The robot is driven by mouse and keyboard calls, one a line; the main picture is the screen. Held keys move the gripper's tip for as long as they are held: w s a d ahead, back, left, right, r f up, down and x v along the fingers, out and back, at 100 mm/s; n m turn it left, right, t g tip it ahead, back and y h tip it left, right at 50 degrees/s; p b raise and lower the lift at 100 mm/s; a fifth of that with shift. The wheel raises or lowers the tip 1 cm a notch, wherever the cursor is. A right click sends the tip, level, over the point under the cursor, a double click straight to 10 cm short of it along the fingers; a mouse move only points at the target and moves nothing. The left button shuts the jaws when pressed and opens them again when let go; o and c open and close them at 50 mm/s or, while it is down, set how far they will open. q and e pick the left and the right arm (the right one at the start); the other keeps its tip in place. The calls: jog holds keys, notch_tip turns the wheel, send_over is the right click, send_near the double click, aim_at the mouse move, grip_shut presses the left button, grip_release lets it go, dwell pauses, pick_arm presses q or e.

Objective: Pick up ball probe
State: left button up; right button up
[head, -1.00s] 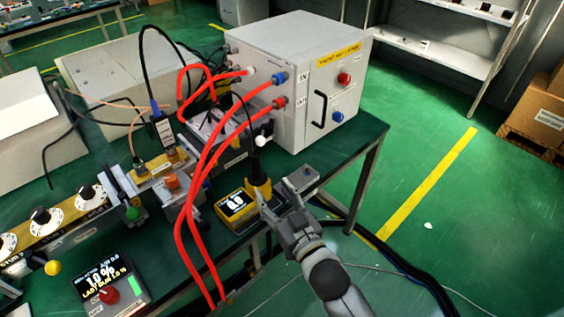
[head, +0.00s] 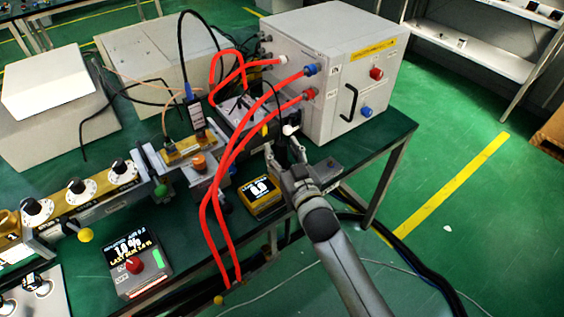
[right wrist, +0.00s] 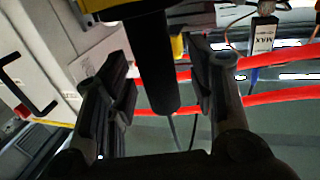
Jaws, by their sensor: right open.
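The ball probe (right wrist: 157,65) shows in the right wrist view as a black cylinder with a thin cable at its lower end. It lies between the two fingers of my right gripper (right wrist: 160,85), with a gap visible on each side. In the head view the right gripper (head: 288,152) is at the right of the bench, in front of the white cabinet, and open. There the probe is mostly hidden by or merged with the gripper and dark parts behind. My left gripper is not in view.
The white cabinet (head: 330,75) stands close behind the right gripper. Red hoses (head: 236,150) loop down left of it. A yellow meter (head: 262,190) sits below left of the gripper on the green bench. A knob panel (head: 75,200) is at left.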

jog(key=shift+w+a, duration=0.15)
jog(key=shift+w, duration=0.15)
grip_shut()
